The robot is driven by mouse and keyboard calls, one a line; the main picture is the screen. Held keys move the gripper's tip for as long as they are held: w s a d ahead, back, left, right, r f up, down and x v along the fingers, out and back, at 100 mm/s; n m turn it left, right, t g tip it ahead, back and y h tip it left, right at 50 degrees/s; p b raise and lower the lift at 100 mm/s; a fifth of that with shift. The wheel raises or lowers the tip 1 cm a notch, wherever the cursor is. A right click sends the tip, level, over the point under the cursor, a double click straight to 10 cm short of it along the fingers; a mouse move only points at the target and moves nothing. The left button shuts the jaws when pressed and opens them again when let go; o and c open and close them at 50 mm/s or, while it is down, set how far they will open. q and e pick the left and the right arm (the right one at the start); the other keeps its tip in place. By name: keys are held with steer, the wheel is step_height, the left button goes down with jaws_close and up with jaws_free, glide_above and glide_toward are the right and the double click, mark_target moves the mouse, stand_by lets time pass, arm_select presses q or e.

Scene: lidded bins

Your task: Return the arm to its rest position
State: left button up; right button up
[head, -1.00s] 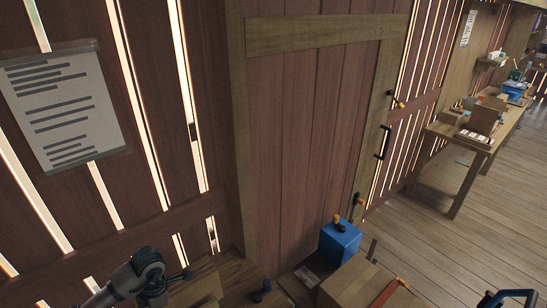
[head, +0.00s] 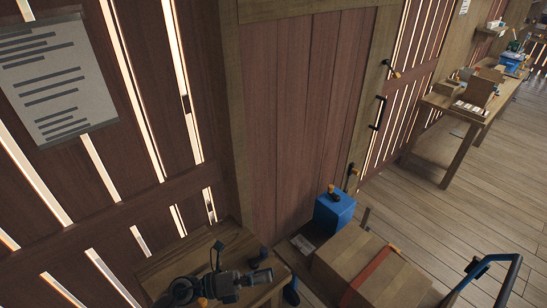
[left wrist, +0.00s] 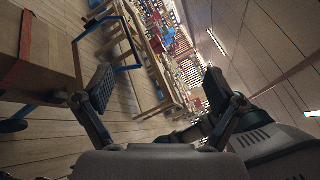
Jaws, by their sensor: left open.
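My left gripper (head: 278,273) is at the bottom middle of the head view, over the end of a small wooden surface. Its two dark fingers are spread, with nothing between them. In the left wrist view my left gripper (left wrist: 157,90) also shows wide apart fingers, with floor and distant furniture beyond. My left arm comes in low from the left. My right gripper is in neither view.
A cardboard box (head: 365,262) with a red strap lies right of the gripper. A blue container (head: 333,212) stands behind it by the door (head: 305,110). A blue-and-black handle (head: 492,262) rises at lower right.

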arm_select(q)
steer(key=w+a+n+t+y, duration=0.45)
steer(key=n+t, duration=0.45)
steer(key=n, duration=0.3)
steer(key=w+a+n+t+y, duration=0.3)
steer(key=a+n+t+y, duration=0.25)
steer(key=n+t, duration=0.4)
steer(key=s+a+f+n+g+y, duration=0.2)
steer(key=a+f+n+g+y, duration=0.25)
steer(key=f+n, duration=0.3)
steer(key=s+a+f+n+g+y, duration=0.25)
steer(key=a+f+n+y, duration=0.3)
steer(key=f, duration=0.35)
steer(key=s+f+n+g, duration=0.2)
steer(key=s+f+g, duration=0.4)
steer(key=s, duration=0.4)
steer(key=s+f+n+g, duration=0.2)
steer(key=s+f+g, duration=0.3)
steer(key=s+f, duration=0.35)
step_height(320, 180, down, 25)
steer(key=s+g, duration=0.1)
steer(key=s, duration=0.1)
steer(key=s+a+f+g, duration=0.1)
steer(key=s+a+f, duration=0.1)
steer(key=s+f, duration=1.4)
steer(key=shift+s+a+f+h, duration=0.25)
steer(key=shift+s+a+h, duration=0.1)
steer(key=shift+s, duration=0.7)
